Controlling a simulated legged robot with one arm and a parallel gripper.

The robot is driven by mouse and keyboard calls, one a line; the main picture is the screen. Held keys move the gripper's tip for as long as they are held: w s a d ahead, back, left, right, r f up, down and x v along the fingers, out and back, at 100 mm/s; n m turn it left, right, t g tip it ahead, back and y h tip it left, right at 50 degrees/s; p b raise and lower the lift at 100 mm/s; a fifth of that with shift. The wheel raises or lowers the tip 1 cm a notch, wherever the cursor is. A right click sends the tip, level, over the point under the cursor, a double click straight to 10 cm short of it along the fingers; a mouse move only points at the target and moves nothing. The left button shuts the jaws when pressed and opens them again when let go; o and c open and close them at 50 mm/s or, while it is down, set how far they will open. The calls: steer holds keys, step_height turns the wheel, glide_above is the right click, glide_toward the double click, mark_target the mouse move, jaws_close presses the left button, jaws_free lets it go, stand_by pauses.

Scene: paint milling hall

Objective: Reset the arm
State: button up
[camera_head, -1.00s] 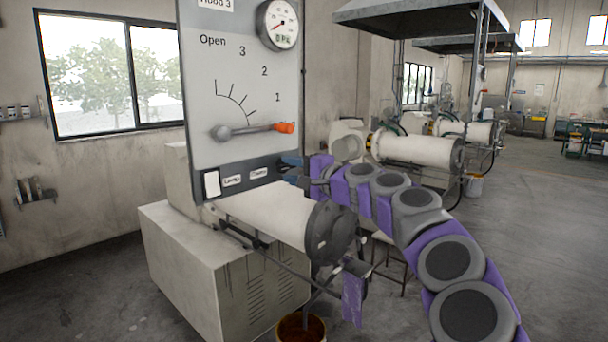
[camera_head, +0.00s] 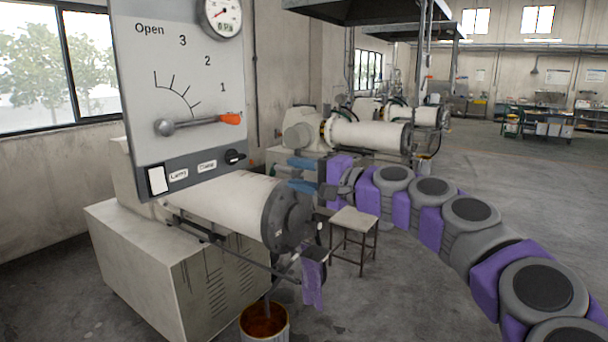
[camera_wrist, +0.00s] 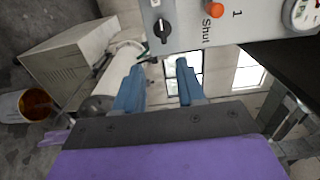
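My arm reaches in from the lower right of the head view. My gripper (camera_head: 291,174) is at its far end, to the right of the mill's control panel and apart from it. Its two blue fingers are spread with nothing between them, as the wrist view also shows (camera_wrist: 160,66). The grey panel (camera_head: 140,85) carries a lever with an orange tip (camera_head: 230,119), pointing right just below the mark 1.
The mill's white cylinder (camera_head: 225,200) sticks out below the panel. A bucket of brown-red paint (camera_head: 264,324) stands under it, and a purple cloth (camera_head: 313,284) hangs at its end. A stool (camera_head: 355,220) stands below my arm. Open floor lies to the right.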

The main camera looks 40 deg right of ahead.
steer(key=shift+s+d, duration=0.1)
steer(key=shift+s, duration=0.3)
steer(key=s+a+f+n+g+y, duration=0.1)
steer(key=a+f+n+g, duration=0.15)
steer(key=a, duration=0.55)
steer(key=s+a+f+n+g+y, duration=0.1)
steer(key=a+n+g, duration=0.25)
steer(key=a, duration=0.55)
steer(key=s+a+f+n+g, duration=0.4)
steer(key=s+a+f, duration=0.3)
steer(key=a+f, duration=0.45)
steer(key=s+a+f+n+g+h+b, duration=0.1)
steer(key=s+f+n+g+h, duration=0.15)
steer(key=s+f, duration=0.35)
steer(key=s+a+f+n+g+h, duration=0.1)
steer(key=s+a+f+g+h, duration=0.15)
steer(key=s+f, duration=0.3)
steer(key=s+d+f+g+h, duration=0.1)
steer(key=s+d+f+g, duration=0.1)
steer(key=s, duration=0.4)
steer(key=s+d+f+g+h, duration=0.1)
steer(key=s+d+f+h, duration=0.1)
steer(key=s+d+f, duration=0.3)
steer(key=shift+s+f+g+b, duration=0.4)
steer(key=shift+s+f, duration=0.25)
steer(key=shift+f, duration=0.15)
